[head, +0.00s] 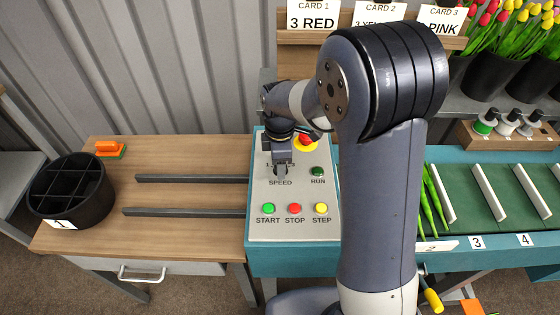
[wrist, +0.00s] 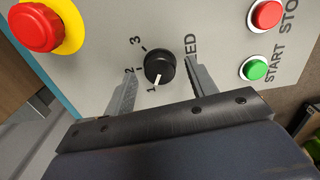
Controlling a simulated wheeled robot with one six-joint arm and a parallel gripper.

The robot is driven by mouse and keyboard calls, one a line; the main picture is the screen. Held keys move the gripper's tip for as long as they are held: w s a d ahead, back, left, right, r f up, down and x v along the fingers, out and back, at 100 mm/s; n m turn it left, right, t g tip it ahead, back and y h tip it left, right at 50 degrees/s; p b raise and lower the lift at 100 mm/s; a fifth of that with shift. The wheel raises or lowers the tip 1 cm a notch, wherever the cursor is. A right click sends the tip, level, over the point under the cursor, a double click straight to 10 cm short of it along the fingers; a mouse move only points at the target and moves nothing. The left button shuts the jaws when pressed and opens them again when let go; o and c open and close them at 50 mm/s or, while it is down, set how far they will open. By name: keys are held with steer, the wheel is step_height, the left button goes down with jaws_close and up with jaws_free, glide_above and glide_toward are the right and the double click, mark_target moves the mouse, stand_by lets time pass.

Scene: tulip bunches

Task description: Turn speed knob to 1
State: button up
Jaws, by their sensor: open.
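The speed knob (wrist: 160,67) is a black round dial with a white pointer line. In the wrist view its line points toward the mark 1, with marks 2 and 3 further round the dial. In the head view the knob is hidden behind my gripper (head: 281,172), which is over the control panel (head: 325,222) just above the word SPEED. In the wrist view my gripper (wrist: 160,85) is open, with one finger on each side of the knob. A gap shows between the knob and each finger.
A red emergency button (wrist: 37,27) on yellow sits near the knob. Green START (head: 268,208), red STOP (head: 295,208) and yellow STEP (head: 321,208) buttons line the panel's front, with a dark green RUN button (head: 318,172) to the right. A black divided bucket (head: 72,205) stands left.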

step_height(320, 180, up, 10)
steer(key=shift+r, duration=0.2)
stand_by(0.3)
step_height(320, 180, down, 11)
steer(key=shift+r, duration=0.15)
steer(key=shift+m, duration=0.3)
stand_by(0.4)
